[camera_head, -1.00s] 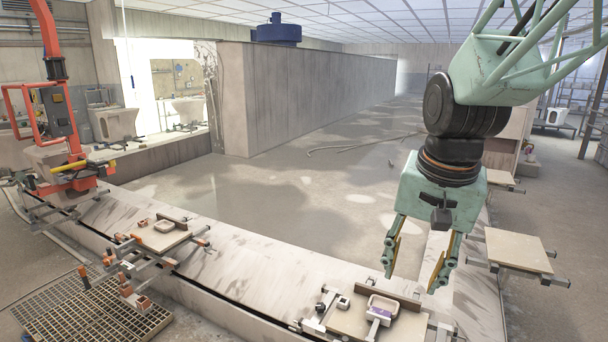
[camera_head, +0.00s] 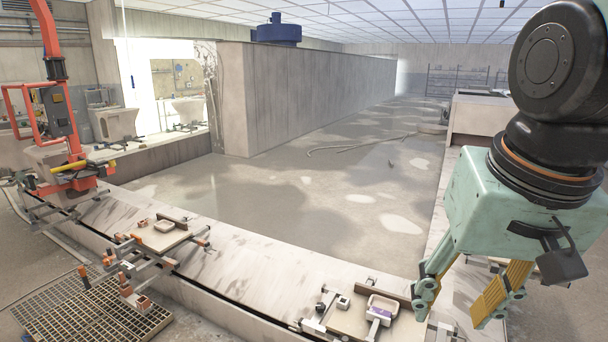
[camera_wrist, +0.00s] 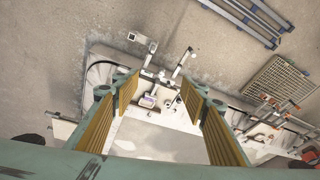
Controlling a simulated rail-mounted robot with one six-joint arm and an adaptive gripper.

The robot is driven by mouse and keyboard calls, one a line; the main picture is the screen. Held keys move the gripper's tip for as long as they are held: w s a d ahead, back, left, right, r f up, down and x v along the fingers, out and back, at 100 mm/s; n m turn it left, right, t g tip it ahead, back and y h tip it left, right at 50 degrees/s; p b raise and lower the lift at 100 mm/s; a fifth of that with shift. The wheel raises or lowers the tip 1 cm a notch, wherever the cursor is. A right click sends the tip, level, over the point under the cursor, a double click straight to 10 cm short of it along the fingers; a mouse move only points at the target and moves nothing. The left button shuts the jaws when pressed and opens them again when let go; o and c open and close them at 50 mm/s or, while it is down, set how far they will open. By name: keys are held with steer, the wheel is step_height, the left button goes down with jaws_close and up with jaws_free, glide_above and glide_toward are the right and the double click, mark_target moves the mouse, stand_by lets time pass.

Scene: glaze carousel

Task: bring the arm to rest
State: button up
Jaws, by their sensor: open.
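My gripper (camera_head: 452,300) hangs at the right of the head view, a pale green body with yellow-padded fingers. Its fingers are spread apart with nothing between them. In the wrist view, my gripper (camera_wrist: 160,112) shows its two fingers wide apart. Below and beyond them is a carousel carriage with a tan board (camera_head: 352,322). A small pale dish with a purple-marked item (camera_head: 379,312) sits on that board. The gripper is above and to the right of this board, apart from it.
A second carriage with a tan board (camera_head: 152,240) stands on the concrete ledge (camera_head: 265,270) at left. An orange arm-like machine (camera_head: 62,120) stands at far left. A metal grating (camera_head: 92,310) lies at front left. The floor (camera_head: 300,200) behind the ledge is largely clear.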

steer(key=s+n, duration=0.2)
steer(key=s, duration=0.7)
steer(key=shift+s+r+t, duration=0.3)
steer(key=shift+s, duration=0.1)
